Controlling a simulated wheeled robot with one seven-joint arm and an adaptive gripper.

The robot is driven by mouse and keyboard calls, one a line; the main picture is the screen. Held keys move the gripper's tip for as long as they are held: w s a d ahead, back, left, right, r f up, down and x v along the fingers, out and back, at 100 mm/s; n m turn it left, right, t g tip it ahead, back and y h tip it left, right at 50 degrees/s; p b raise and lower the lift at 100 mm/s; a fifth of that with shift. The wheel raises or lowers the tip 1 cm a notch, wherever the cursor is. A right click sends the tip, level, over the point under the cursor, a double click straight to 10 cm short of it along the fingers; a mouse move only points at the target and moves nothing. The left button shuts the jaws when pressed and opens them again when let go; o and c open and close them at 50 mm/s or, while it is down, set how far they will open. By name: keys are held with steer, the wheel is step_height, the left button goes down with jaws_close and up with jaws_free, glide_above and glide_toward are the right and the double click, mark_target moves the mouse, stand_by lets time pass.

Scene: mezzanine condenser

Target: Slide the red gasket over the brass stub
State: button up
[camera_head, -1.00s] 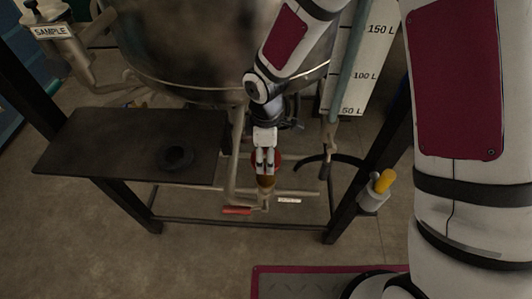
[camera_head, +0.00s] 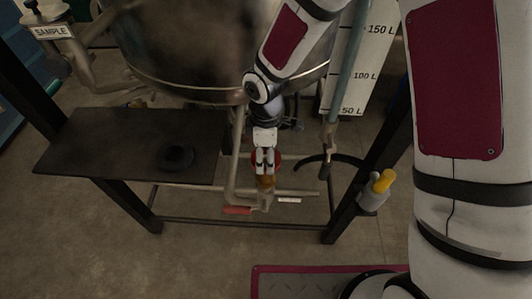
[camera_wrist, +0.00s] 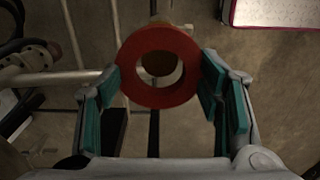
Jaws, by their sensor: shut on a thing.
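The red gasket (camera_wrist: 160,98) is a thick ring pinched between the teal pads of my gripper (camera_wrist: 160,82) in the wrist view. In the head view my gripper (camera_head: 265,170) points down just above the brass stub (camera_head: 266,183). The red gasket (camera_head: 279,159) peeks out beside the fingers, which hide most of it. I cannot tell whether the gasket touches the stub or surrounds it.
A dark shelf (camera_head: 90,150) with a black ring (camera_head: 176,157) on it is at left. A red-handled valve (camera_head: 237,211) sits beside the stub. The steel vessel (camera_head: 200,45) hangs close above. A yellow-topped holder (camera_head: 379,190) is on the right frame leg.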

steer(key=shift+f+b, duration=3.45)
steer(key=shift+f, duration=1.1)
steer(key=o, duration=1)
step_height(320, 180, up, 12)
steer(key=shift+r, duration=0.1)
